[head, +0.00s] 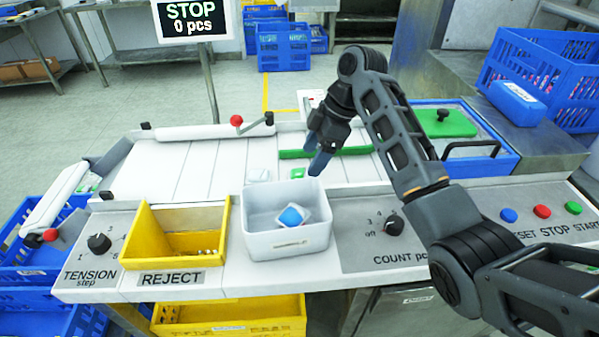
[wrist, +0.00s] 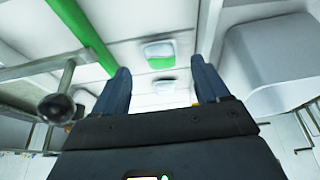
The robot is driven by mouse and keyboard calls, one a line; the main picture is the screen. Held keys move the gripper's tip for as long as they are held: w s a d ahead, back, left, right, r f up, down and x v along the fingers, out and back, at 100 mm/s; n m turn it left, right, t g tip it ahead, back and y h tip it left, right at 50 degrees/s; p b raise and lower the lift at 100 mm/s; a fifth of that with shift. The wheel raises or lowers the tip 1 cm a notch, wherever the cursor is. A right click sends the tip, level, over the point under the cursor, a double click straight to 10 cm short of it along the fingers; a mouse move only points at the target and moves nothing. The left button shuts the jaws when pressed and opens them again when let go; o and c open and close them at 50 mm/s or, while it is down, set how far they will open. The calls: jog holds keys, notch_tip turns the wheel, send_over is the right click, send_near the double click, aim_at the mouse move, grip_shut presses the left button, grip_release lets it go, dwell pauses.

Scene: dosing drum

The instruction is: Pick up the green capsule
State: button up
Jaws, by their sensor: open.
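A small white piece with a green part, which looks like the green capsule (head: 297,173), lies on the white surface just behind the white bin. It also shows in the wrist view (wrist: 160,62), ahead of and between my fingers. My gripper (head: 319,165) is open and points down above the surface, close to the right of the capsule. In the wrist view both fingers (wrist: 160,76) are apart with nothing held between them. Whether a finger touches the capsule cannot be told.
A white bin (head: 262,238) holds a blue and white piece (head: 292,215). A yellow reject tray (head: 140,237) stands left of it. Another small whitish piece (head: 258,175) lies behind the bin. A raised green bar (head: 350,151) crosses the surface behind the capsule. The white surface at left is clear.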

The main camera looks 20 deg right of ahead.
aim_at(305, 171)
jog(key=x, duration=0.4)
jog(key=shift+f, duration=0.2)
jog(key=c, duration=1.1)
jog(key=shift+r, duration=0.15)
